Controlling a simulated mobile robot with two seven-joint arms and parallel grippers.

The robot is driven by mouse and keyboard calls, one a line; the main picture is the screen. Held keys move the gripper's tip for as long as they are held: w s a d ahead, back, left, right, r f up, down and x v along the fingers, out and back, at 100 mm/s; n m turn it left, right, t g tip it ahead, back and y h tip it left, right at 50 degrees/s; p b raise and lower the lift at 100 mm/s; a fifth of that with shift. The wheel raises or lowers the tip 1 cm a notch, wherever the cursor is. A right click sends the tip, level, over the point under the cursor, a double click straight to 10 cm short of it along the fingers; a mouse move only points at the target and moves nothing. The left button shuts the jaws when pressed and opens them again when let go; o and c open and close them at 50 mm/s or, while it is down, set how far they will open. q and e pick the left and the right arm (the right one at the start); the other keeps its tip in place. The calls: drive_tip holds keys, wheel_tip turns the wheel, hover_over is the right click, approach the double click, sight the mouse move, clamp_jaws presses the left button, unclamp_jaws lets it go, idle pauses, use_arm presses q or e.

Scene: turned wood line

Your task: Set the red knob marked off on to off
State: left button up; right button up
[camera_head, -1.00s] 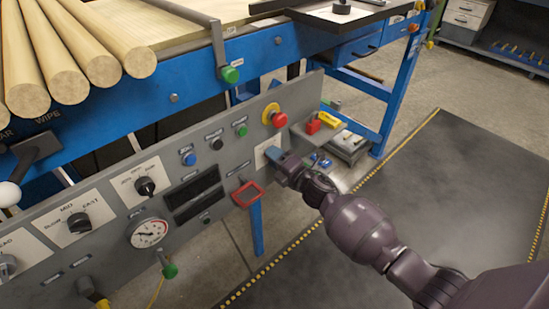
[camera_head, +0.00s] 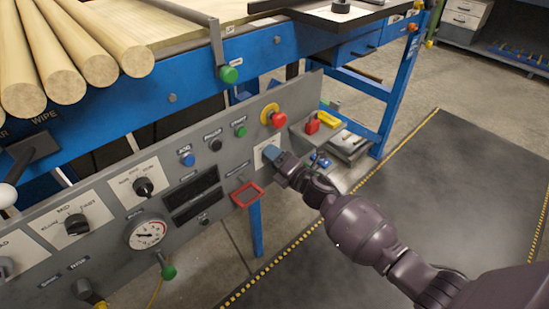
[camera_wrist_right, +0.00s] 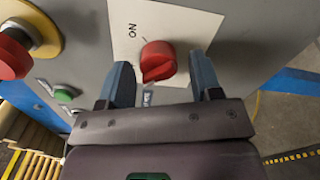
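The red knob (camera_wrist_right: 158,61) sits on a white plate (camera_wrist_right: 190,25) on the grey control panel. In the right wrist view the plate reads ON beside the knob; any other marking is hidden. My right gripper (camera_wrist_right: 168,80) is open, its two blue-grey fingers on either side of the knob, with gaps to both. In the head view my right gripper (camera_head: 270,153) is at the white plate (camera_head: 259,157) and hides the knob. My left gripper is not in view.
A red emergency button (camera_head: 279,119) on a yellow ring is close by on the panel. A red square frame (camera_head: 247,194) sticks out below. Green, black and blue buttons, selector knobs and a gauge (camera_head: 147,235) lie leftward. Wooden rods (camera_head: 85,55) rest above.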

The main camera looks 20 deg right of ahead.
idle(0.3)
use_arm(q)
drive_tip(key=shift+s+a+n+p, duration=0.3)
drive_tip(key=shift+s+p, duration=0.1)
drive_tip(key=shift+p, duration=0.55)
use_arm(e)
drive_tip(key=shift+v, duration=5.4)
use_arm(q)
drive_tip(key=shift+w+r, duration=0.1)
use_arm(e)
drive_tip(key=shift+r, duration=0.1)
